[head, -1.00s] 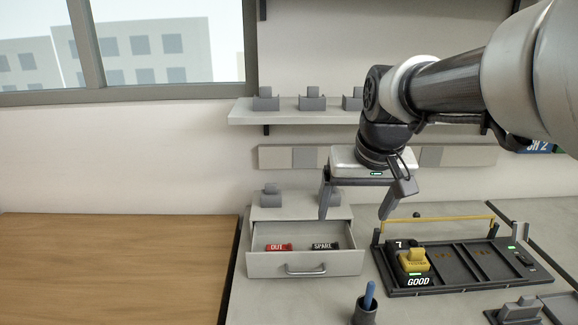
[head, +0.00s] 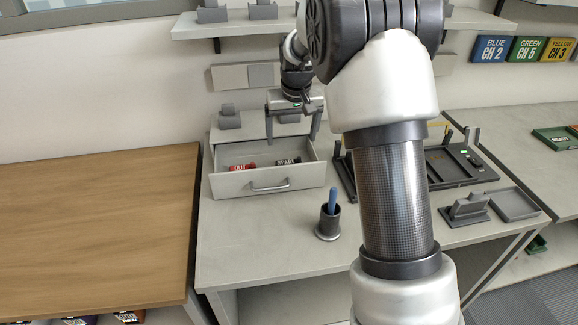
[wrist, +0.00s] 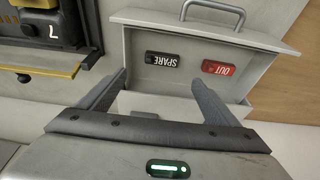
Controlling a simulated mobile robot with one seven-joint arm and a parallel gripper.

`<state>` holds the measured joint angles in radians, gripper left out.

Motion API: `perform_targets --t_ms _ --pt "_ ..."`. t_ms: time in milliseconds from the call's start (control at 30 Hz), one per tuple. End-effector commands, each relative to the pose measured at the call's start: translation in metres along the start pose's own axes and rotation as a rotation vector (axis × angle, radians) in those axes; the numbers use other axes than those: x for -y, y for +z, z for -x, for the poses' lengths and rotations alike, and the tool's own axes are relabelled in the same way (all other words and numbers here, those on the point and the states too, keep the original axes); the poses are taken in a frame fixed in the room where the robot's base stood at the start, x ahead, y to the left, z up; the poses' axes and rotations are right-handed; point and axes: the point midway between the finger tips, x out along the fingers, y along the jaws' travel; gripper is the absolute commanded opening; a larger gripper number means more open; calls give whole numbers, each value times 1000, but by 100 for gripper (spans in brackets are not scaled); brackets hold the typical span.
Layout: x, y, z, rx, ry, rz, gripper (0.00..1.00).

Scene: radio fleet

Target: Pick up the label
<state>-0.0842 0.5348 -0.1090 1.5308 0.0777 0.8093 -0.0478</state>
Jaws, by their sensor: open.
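Two labels lie in the open drawer (head: 268,185): a red OUT label (head: 240,167) on the left and a black SPARE label (head: 287,162) on the right. In the wrist view the picture is turned over, with the SPARE label (wrist: 163,59) at the middle and the OUT label (wrist: 218,68) to its right. My gripper (head: 292,138) is open and empty, above the back of the drawer. In the wrist view its fingers (wrist: 160,82) spread on either side of the SPARE label's line, apart from both labels.
A dark rack (head: 440,160) stands right of the drawer, partly hidden by my arm. A cup (head: 328,222) with a blue stick stands in front. A grey holder and tray (head: 513,204) sit at right. The wooden table (head: 90,220) at left is bare on top.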

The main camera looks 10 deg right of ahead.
Motion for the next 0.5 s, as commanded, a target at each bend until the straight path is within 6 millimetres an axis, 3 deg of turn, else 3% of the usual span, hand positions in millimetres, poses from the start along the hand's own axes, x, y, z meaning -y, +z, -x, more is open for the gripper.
perform_targets --t_ms 33,200,500 --pt "0 2 -14 3 0 0 84" --pt "0 1 -42 2 1 0 84" --pt "1 2 -60 1 1 0 84"
